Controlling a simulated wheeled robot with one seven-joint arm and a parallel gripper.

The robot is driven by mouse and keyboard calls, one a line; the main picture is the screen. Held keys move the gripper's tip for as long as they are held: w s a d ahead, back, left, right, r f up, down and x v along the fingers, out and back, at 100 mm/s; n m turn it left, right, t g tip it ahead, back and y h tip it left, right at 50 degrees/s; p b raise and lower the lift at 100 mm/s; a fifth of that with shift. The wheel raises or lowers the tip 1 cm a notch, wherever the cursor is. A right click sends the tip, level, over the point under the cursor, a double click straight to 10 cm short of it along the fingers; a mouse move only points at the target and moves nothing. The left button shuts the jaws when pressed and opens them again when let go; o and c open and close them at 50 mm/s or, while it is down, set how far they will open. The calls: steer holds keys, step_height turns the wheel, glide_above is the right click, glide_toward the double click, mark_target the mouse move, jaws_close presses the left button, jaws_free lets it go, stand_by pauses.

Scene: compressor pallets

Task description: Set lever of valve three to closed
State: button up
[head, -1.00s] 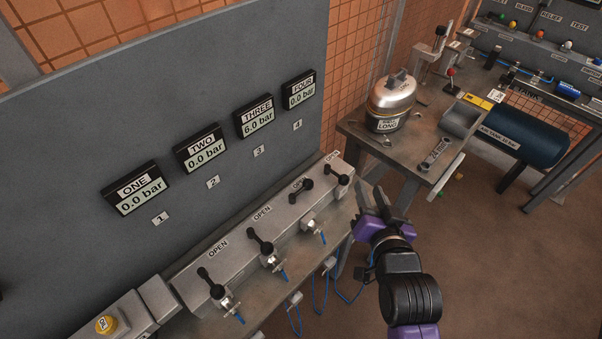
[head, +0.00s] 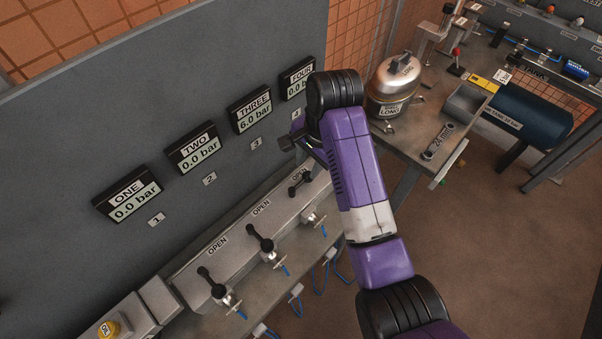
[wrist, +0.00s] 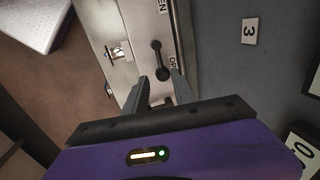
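Valve three's black lever (head: 300,185) lies on the grey valve rail, turned differently from the levers of valves one (head: 211,283) and two (head: 261,243). Gauge THREE (head: 250,110) reads 6.0 bar. In the wrist view the lever (wrist: 159,60) lies just ahead of and between my fingertips, beside an OPEN label and near the number 3 tag (wrist: 249,31). My gripper (wrist: 158,82) is open, with nothing between its fingers; contact with the lever cannot be told. In the head view my gripper (head: 290,142) is partly hidden by my arm, as is valve four.
Gauges ONE (head: 127,193) and TWO (head: 193,148) read 0.0 bar; gauge FOUR (head: 297,78) is partly covered. Blue hoses hang below the rail.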

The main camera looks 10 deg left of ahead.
mark_target(303, 180)
steer(key=shift+w+a+f+p, duration=0.15)
steer(key=shift+a+f+p, duration=0.05)
steer(key=shift+f, duration=1.05)
steer(key=shift+w+a+f+p, duration=0.15)
steer(key=shift+w+f, duration=0.05)
steer(key=shift+f, duration=1.1)
steer(key=shift+w+a+f+p, duration=0.15)
steer(key=shift+a+f+p, duration=0.05)
steer(key=shift+f, duration=1.05)
jaws_close()
